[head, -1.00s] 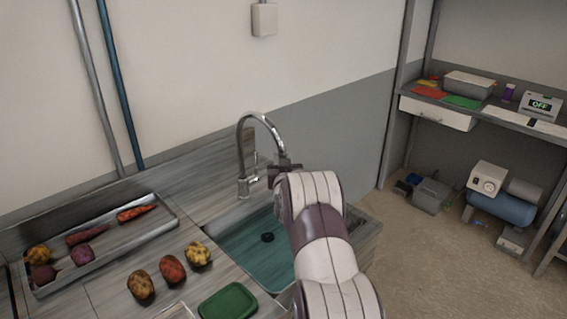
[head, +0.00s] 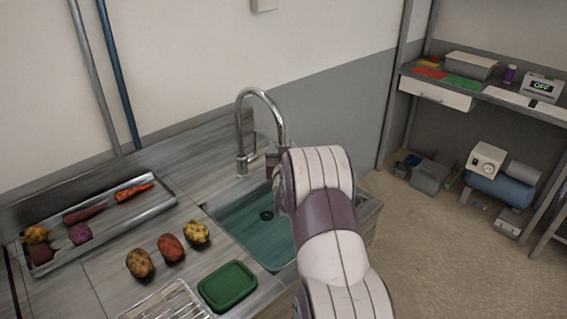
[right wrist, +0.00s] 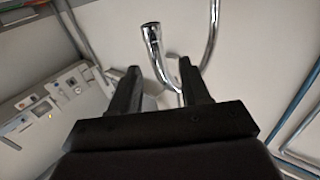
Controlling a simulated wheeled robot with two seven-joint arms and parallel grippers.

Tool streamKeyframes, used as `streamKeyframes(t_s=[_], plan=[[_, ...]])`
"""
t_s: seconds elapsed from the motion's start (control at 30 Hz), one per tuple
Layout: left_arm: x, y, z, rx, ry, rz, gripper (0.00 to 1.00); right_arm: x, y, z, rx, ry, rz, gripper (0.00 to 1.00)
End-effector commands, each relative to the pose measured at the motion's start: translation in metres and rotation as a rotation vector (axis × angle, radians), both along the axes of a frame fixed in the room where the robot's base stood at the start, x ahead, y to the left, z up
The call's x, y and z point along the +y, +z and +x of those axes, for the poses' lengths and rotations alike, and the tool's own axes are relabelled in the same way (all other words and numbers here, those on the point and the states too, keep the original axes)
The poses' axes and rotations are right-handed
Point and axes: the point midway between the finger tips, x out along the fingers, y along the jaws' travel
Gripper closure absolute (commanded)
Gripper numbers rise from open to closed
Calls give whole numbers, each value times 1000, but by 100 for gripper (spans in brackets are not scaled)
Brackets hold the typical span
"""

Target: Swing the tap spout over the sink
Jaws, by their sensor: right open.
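The chrome tap (head: 243,125) stands behind the sink (head: 245,232), and its tall spout arcs to the right. The spout's right-hand end runs down behind my right arm, so its tip is hidden in the head view. My right gripper (head: 272,165) is beside that end, largely hidden by its own wrist. In the right wrist view my right gripper (right wrist: 158,68) is open, with nothing clamped between its fingers. The spout (right wrist: 152,35) shows beyond and between the fingertips; contact cannot be told. My left gripper is out of view.
Several potatoes (head: 171,248), a green container (head: 228,286) and a wire rack (head: 170,303) lie on the counter left of the sink. A metal tray (head: 125,226) of vegetables lies further left. The wall (head: 335,105) is close behind the tap. Shelving stands at right.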

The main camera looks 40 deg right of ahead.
Motion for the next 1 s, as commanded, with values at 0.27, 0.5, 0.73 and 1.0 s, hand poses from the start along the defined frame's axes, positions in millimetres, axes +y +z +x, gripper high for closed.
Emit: streamKeyframes(t_s=[0.27,0.5,0.73,1.0], plan=[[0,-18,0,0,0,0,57,34,-1,-48,-3,2,-1,53],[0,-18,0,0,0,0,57,38,0,-55,-1,2,0,53],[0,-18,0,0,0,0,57,38,0,-55,-1,2,-1,53],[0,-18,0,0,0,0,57,40,-21,-55,79,7,59,53]])
